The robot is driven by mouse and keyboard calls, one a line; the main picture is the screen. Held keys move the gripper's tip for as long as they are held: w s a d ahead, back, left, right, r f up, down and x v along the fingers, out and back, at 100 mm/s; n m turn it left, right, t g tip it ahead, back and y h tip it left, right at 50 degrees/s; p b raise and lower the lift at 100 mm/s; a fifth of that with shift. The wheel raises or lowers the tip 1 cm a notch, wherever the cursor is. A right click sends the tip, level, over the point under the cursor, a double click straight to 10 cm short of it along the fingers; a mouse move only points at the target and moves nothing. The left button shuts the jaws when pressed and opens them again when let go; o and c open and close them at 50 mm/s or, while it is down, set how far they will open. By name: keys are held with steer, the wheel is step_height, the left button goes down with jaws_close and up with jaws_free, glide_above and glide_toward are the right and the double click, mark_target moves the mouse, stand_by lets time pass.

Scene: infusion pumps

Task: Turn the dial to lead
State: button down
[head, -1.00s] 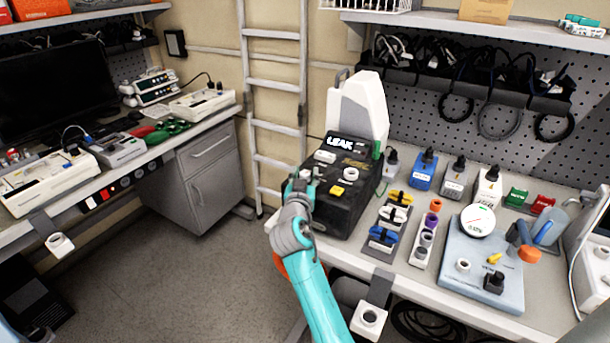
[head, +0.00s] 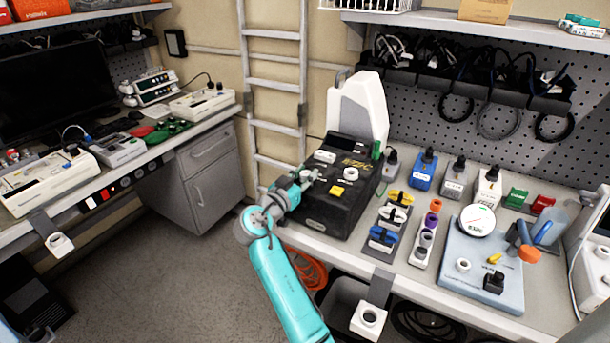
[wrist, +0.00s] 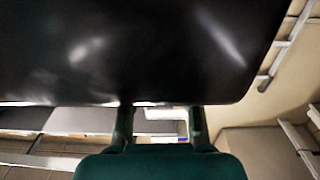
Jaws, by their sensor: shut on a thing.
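The black pump tester (head: 331,215) stands on the right bench by the ladder, a white block behind it. Its sloped top carries a white part (head: 325,156), a yellow button (head: 337,190) and a small pale knob (head: 350,173). My gripper (head: 310,177) reaches in from the left to the left side of this top and is shut on the dial, which it mostly hides. In the wrist view the two fingers (wrist: 160,118) stand apart below a large dark surface (wrist: 130,55); their tips and the dial are hidden. The dial's marking cannot be read.
Blue, grey and white bottles (head: 424,170) and clips (head: 383,238) stand right of the tester. A pale board (head: 470,275) with a round gauge lies farther right. The floor (head: 150,270) left of my arm is clear.

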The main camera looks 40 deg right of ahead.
steer(key=shift+m+g+h, duration=0.25)
steer(key=shift+m+g, duration=0.8)
steer(key=shift+g, duration=0.55)
steer(key=shift+m+g+h, duration=0.25)
steer(key=shift+m+g, duration=0.8)
steer(key=shift+g, duration=0.55)
steer(key=c, duration=0.8)
jaws_free()
steer(key=a, duration=1.2)
steer(key=shift+w, duration=0.35)
